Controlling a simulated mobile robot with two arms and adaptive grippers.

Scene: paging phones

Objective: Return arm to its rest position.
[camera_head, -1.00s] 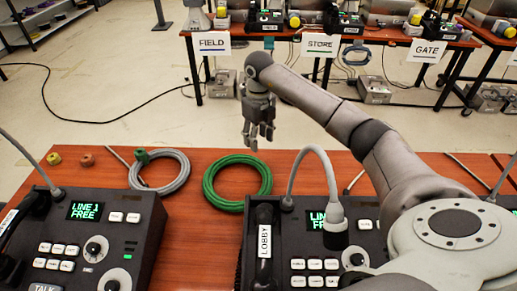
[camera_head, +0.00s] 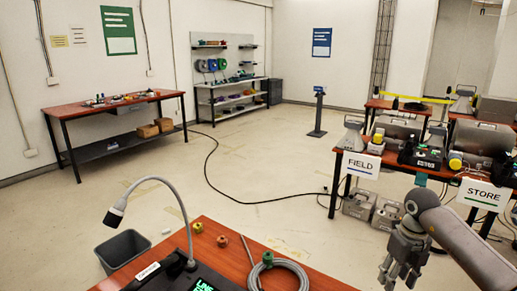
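My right arm (camera_head: 455,240) comes in from the lower right, grey with a dark joint. Its gripper (camera_head: 398,276) hangs downward to the right of the near table, in front of the FIELD and STORE tables. Its fingers look spread apart with nothing between them. The lower part of the arm is outside the picture. My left arm and gripper are not in view.
The near table (camera_head: 222,243) holds a paging phone with a gooseneck microphone (camera_head: 150,184) and a grey cable coil (camera_head: 280,274). A bin (camera_head: 122,250) stands left of it. The FIELD sign (camera_head: 363,166) and STORE sign (camera_head: 484,195) hang at right. Open floor lies mid-room.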

